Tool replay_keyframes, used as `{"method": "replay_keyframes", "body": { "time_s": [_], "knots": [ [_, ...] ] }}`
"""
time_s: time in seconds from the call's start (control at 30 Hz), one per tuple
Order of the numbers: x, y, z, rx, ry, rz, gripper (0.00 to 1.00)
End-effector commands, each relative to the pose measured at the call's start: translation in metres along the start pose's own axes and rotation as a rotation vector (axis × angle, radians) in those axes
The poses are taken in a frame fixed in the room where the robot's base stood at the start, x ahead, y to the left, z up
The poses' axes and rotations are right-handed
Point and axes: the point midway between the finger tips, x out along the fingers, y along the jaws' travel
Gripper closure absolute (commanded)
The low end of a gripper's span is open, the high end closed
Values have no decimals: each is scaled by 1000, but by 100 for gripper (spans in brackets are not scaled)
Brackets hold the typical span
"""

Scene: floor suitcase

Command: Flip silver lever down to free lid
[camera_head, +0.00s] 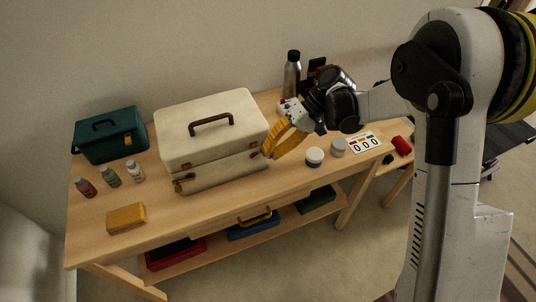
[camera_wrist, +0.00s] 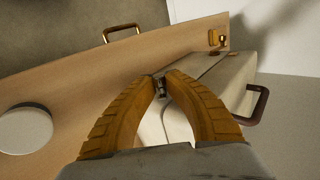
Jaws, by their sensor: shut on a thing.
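A cream case (camera_head: 205,138) with a brown handle (camera_head: 212,124) on its lid stands on the wooden table. Its lid looks shut, with a dark seam around it. In the wrist view the case (camera_wrist: 238,85) lies beyond my fingers. A small silver lever (camera_wrist: 160,89) on its front shows between my yellow fingertips. My gripper (camera_wrist: 163,78) is shut on the lever. In the head view my gripper (camera_head: 268,152) is at the right end of the case's front and hides the lever. A brass latch (camera_wrist: 218,40) is at the other end of the front.
A teal toolbox (camera_head: 110,134), small bottles (camera_head: 110,177) and a yellow block (camera_head: 126,218) are left of the case. White round jars (camera_head: 315,157), a number card (camera_head: 365,142) and a steel bottle (camera_head: 292,75) are to the right. The table front (camera_head: 220,212) before the case is clear.

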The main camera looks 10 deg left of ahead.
Motion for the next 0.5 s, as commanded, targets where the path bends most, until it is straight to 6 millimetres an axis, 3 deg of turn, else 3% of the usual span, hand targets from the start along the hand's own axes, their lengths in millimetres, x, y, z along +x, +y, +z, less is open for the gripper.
{"method": "replay_keyframes", "body": {
  "time_s": [0.5],
  "knots": [
    [8,18,-1,-3,-18,-379,100]
  ]
}}
